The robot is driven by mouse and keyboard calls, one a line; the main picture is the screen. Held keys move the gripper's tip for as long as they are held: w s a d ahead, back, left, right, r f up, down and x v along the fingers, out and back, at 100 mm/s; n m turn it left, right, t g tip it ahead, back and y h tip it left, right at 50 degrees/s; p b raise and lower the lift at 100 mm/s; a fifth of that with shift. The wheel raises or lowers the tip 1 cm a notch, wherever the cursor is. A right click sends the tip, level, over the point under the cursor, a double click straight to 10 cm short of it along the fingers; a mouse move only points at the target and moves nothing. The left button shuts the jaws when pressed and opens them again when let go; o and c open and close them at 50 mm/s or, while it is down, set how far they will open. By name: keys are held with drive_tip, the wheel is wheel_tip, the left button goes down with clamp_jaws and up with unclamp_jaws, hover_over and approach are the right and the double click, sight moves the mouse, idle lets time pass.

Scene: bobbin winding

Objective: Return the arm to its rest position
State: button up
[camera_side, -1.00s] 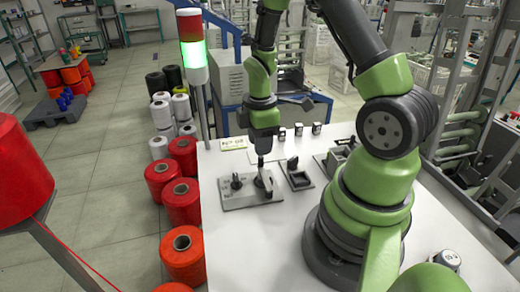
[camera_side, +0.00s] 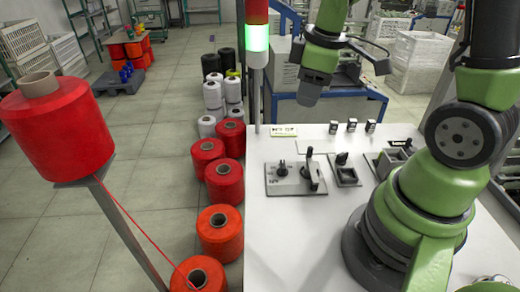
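My gripper (camera_side: 308,93) hangs at the end of my green arm, above and behind the white table (camera_side: 290,225) as this view shows it. Its dark end points down, clear of the table and the winding plate. I see no object in it, but its fingers are too small and dark to tell apart. The grey winding plate (camera_side: 293,188) lies on the table, with a small dark spindle (camera_side: 282,170) on its left and an upright lever piece (camera_side: 314,172) on its right.
A small dark tray (camera_side: 345,176) and a second box (camera_side: 390,162) sit right of the plate. Several small dark-topped pieces stand along the back edge. A light tower (camera_side: 257,38) glows green at the back left. Red spools (camera_side: 219,232) line the left side.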

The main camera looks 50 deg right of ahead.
drive_tip(key=s+a+r+m+t+y, duration=0.2)
drive_tip(key=s+a+r+m+t, duration=0.3)
drive_tip(key=s+a+r+m, duration=0.3)
wheel_tip(320, 180, up, 3)
drive_tip(key=shift+s+a+r+m, duration=0.15)
drive_tip(key=shift+s+a+m, duration=0.25)
drive_tip(key=shift+s+a, duration=0.4)
